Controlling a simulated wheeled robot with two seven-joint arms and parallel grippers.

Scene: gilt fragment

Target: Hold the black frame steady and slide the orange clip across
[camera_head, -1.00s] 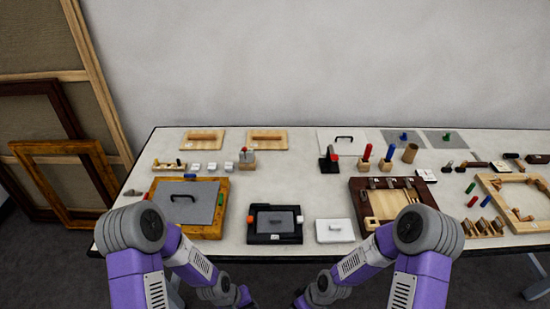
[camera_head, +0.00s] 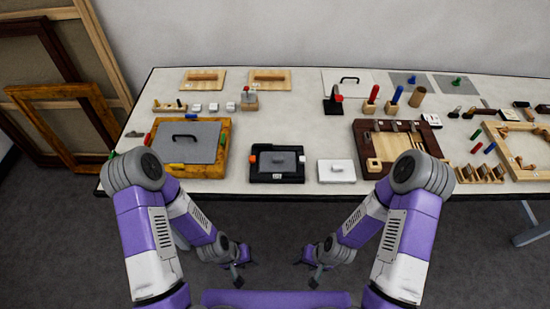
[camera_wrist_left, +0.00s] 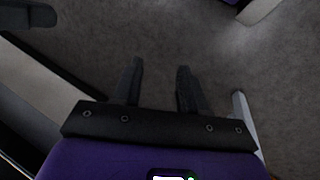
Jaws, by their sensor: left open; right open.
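The black frame (camera_head: 262,177) lies flat near the table's front edge, with a dark grey panel and handle (camera_head: 278,161) inside it. The orange clip (camera_head: 252,158) sits on the frame's left side, and a white clip (camera_head: 301,159) on its right side. My left gripper (camera_head: 240,272) is open and empty, low in front of the table. Its two parted fingers show in the left wrist view (camera_wrist_left: 158,88) over grey floor. My right gripper (camera_head: 309,270) is open, also low in front of the table. Both are apart from the frame.
A gilt frame with a grey panel (camera_head: 190,130) lies left of the black frame. A white block with a handle (camera_head: 337,170) and a dark brown frame (camera_head: 368,133) lie to its right. The table's front edge (camera_head: 310,191) lies between my grippers and the objects.

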